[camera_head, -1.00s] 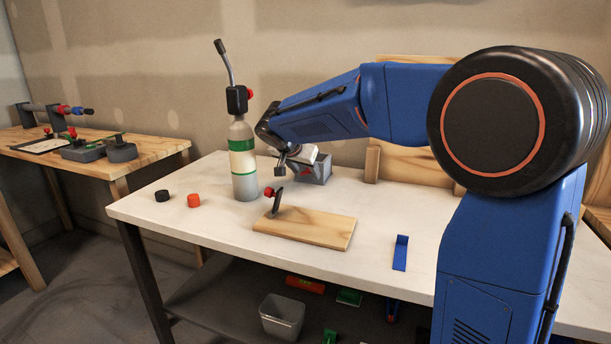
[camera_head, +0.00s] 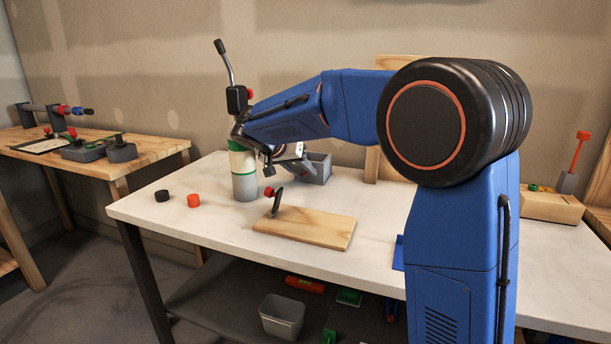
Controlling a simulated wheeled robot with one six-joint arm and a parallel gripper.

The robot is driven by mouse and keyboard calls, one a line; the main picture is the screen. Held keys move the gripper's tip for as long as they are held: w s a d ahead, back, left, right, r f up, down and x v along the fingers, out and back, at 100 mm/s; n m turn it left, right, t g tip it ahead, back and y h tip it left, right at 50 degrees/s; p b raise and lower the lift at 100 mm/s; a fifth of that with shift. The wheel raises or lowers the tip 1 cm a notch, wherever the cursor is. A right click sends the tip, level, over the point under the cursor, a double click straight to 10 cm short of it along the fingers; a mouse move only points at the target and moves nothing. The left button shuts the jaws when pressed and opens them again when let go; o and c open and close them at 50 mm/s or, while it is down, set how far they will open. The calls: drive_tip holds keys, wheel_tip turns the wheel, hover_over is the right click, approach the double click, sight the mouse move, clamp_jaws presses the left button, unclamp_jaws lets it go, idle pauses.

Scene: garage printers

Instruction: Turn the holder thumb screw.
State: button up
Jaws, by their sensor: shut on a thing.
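The wooden board (camera_head: 315,230) lies on the white bench and carries a tilted dark upright holder (camera_head: 277,204). A red thumb screw (camera_head: 269,191) sits at the upper left of this holder. My gripper (camera_head: 268,168) is above the thumb screw, apart from it, in front of the green-banded bottle (camera_head: 245,186). It is shut on a small dark grey piece; the fingers are small and partly hidden by the wrist, so what the piece is cannot be told. The bottle's torch head (camera_head: 238,98) has another red knob (camera_head: 250,92), close to my wrist.
A grey open box (camera_head: 318,168) stands behind the board. A black cap (camera_head: 162,196) and an orange-red cap (camera_head: 194,200) lie to the left. A blue bracket (camera_head: 398,254) is partly hidden by my arm. The bench front left is clear.

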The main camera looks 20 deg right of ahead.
drive_tip(key=o, duration=0.6)
drive_tip(key=shift+s, duration=0.1)
drive_tip(key=shift+s+a, duration=0.9)
drive_tip(key=shift+s, duration=0.3)
drive_tip(key=shift+w, duration=0.1)
